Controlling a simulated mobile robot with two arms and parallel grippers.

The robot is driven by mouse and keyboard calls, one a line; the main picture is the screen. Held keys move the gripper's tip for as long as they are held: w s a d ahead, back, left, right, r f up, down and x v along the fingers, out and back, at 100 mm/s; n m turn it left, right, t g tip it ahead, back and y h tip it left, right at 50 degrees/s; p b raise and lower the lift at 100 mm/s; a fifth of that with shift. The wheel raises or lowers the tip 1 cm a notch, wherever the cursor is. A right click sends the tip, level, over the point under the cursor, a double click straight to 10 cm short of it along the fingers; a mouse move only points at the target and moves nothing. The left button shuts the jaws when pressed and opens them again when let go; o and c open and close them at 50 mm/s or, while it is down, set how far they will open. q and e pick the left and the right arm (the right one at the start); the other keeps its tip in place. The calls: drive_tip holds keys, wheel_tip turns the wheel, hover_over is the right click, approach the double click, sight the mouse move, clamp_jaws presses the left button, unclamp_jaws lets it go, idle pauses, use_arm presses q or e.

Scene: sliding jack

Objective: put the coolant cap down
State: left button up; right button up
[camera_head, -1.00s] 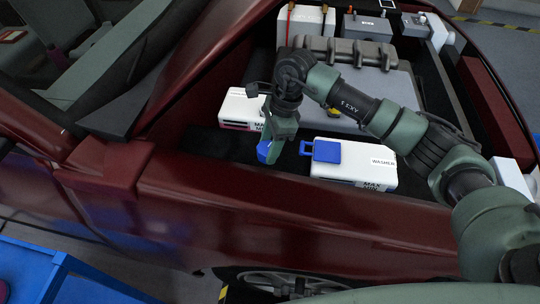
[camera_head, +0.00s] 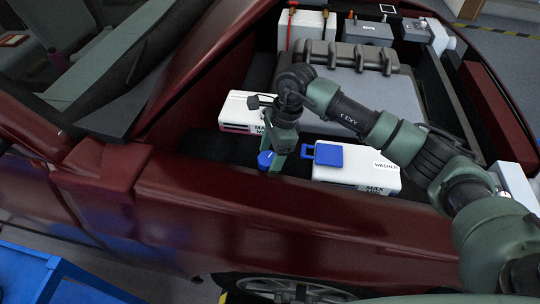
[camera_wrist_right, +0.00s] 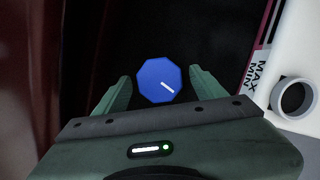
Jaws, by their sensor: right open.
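The blue, many-sided coolant cap (camera_head: 266,160) is low in the dark gap between the two white tanks in the head view. In the right wrist view, the cap (camera_wrist_right: 160,80) shows its top with a white mark, between the fingers. My right gripper (camera_head: 275,163) is open around the cap, with a dark gap visible on each side of it. The fingers (camera_wrist_right: 160,82) also show in the wrist view. What lies directly under the cap is too dark to tell. My left gripper is not in view.
A white tank (camera_head: 238,112) with MAX/MIN marks is beside my gripper; a bare round neck (camera_wrist_right: 293,97) shows in the wrist view. The washer tank (camera_head: 357,176) with its blue cap (camera_head: 323,153) is to the right. The red fender (camera_head: 230,215) borders the bay in front.

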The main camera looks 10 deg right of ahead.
drive_tip(key=shift+r+p, duration=0.35)
drive_tip(key=p+v, duration=0.5)
drive_tip(key=v, duration=0.6)
drive_tip(key=shift+d+r, duration=0.15)
drive_tip(key=shift+r, duration=0.15)
